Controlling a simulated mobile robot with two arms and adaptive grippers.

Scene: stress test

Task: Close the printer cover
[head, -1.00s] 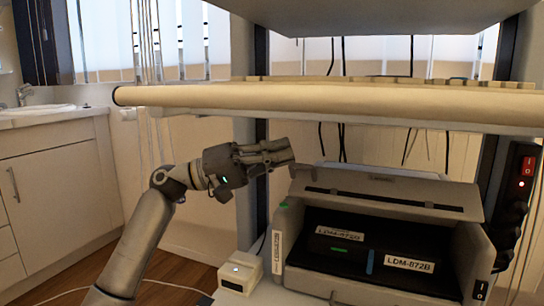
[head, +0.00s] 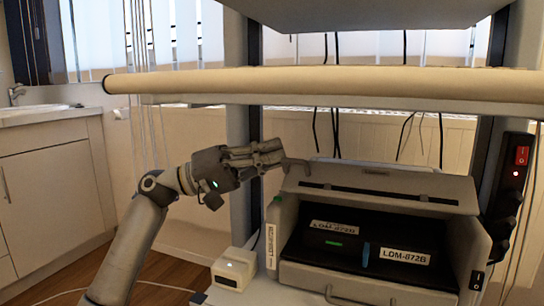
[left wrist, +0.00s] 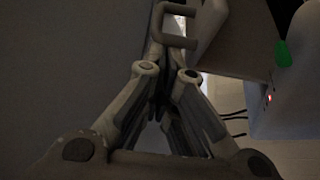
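The printer (head: 350,283) stands below the shelf with its grey cover (head: 425,185) raised and tilted back, showing the dark inside with labelled cartridges (head: 338,245). A small hooked handle (head: 298,164) sticks out at the cover's upper left corner. My left gripper (head: 281,157) is at that corner, its fingertips close beside the handle. In the left wrist view the fingers (left wrist: 165,88) are drawn together with nothing visible between them, and the handle (left wrist: 176,42) shows just beyond the tips. Contact cannot be told. My right gripper is not in view.
A thick pale shelf edge (head: 300,82) runs just above my left gripper and the cover. A small white box (head: 235,266) stands left of the printer. A dark power strip (head: 507,195) with a red switch hangs on the right. Cables hang behind the printer.

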